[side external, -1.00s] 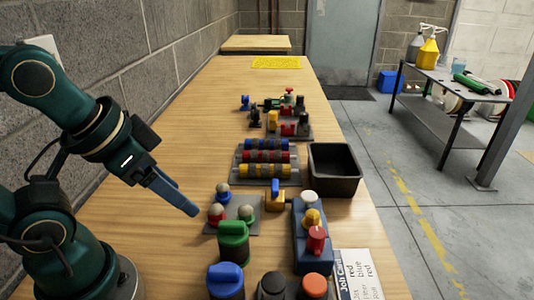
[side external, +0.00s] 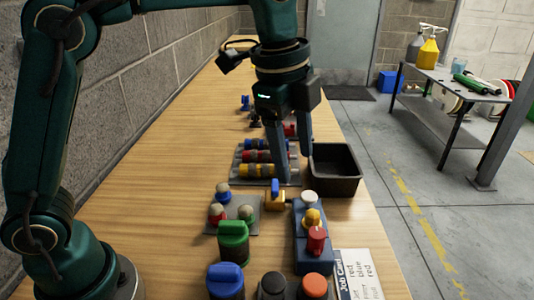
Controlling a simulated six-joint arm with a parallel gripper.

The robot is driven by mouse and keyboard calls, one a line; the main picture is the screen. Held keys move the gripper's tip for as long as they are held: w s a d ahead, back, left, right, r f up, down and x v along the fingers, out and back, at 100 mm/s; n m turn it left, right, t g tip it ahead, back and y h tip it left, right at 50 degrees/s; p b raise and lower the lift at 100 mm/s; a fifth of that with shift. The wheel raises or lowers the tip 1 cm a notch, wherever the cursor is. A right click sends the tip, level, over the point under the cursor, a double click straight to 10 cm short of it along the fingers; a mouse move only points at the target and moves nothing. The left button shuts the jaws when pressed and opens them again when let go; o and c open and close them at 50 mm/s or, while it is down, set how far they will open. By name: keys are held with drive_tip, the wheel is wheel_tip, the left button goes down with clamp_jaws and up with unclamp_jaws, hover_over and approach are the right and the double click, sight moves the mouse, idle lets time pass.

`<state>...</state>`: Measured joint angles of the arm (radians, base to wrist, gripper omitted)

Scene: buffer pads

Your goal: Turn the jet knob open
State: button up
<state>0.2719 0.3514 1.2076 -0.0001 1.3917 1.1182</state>
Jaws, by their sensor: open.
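A small yellow block (side external: 274,203) with an upright blue knob (side external: 275,187) stands on the bench; it may be the jet knob, but no label shows. A blue block (side external: 312,245) to its right carries white, yellow and red knobs. My gripper (side external: 295,168) points down with its fingers apart and nothing seen between them. In the picture its fingertips are just above and right of the blue knob, overlapping the rack of rolls. I cannot tell its height over the bench.
The rack of rolls (side external: 242,178) and an empty black bin (side external: 335,183) are behind the knob. A grey plate (side external: 234,228) with ball-topped pegs, a green-topped jar (side external: 233,243) and other jars are nearer. A job card (side external: 357,270) lies front right. The bench's left side is clear.

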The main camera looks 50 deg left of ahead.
drive_tip(key=m+g, duration=0.1)
drive_tip(key=m, duration=0.1)
hover_over(317, 233)
drive_tip(key=a, duration=0.1)
drive_tip(key=f, duration=0.4)
drive_tip(key=w+f, duration=0.1)
drive_tip(key=f, duration=0.3)
drive_tip(key=s+d+f+g, duration=0.1)
drive_tip(key=shift+f+y, duration=0.15)
drive_tip(key=shift+y, duration=0.15)
drive_tip(key=shift+f, duration=2.35)
drive_tip(key=shift+c, duration=0.4)
